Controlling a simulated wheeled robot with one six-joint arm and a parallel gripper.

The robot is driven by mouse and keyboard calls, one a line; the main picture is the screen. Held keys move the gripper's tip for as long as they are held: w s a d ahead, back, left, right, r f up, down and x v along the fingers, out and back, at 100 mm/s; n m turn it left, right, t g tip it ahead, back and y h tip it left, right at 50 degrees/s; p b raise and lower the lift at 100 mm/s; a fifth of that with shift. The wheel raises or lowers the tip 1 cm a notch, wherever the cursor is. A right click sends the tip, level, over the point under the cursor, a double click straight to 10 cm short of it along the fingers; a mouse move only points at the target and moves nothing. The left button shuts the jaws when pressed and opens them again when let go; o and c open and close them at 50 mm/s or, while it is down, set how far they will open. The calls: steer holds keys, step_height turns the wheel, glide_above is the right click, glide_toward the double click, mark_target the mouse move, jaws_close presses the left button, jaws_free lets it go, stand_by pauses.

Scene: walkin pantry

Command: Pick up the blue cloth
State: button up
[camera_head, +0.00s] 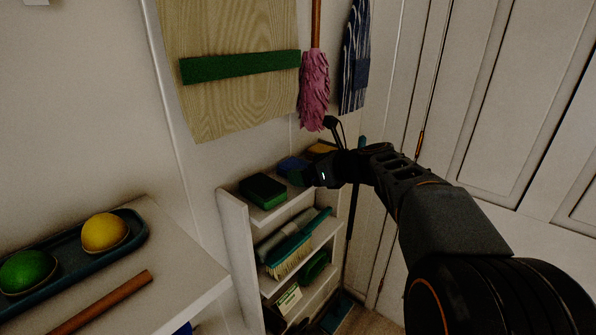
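A dark blue item (291,164), which looks like the blue cloth, lies on the top board of a narrow white shelf unit (237,235). It sits between a green and black sponge (263,191) and a yellow item (322,147). My gripper (312,173) is just right of the blue item, over the same top board, and hides part of it. I cannot tell whether they touch. The fingers are dark and small in this view, so their opening does not show.
Lower boards hold a teal brush (290,250) and other cleaning things. A pink mop (315,90) and a striped blue cloth (355,60) hang above. At left, a white counter (185,250) bears a tray (135,228) with yellow and green round items. Panelled doors (520,100) stand right.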

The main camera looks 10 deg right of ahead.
steer(key=shift+w+a+f, duration=0.1)
steer(key=shift+w+a, duration=0.05)
steer(key=shift+a, duration=0.05)
steer(key=shift+c, duration=0.3)
steer(key=c, duration=0.9)
steer(key=shift+c, duration=0.2)
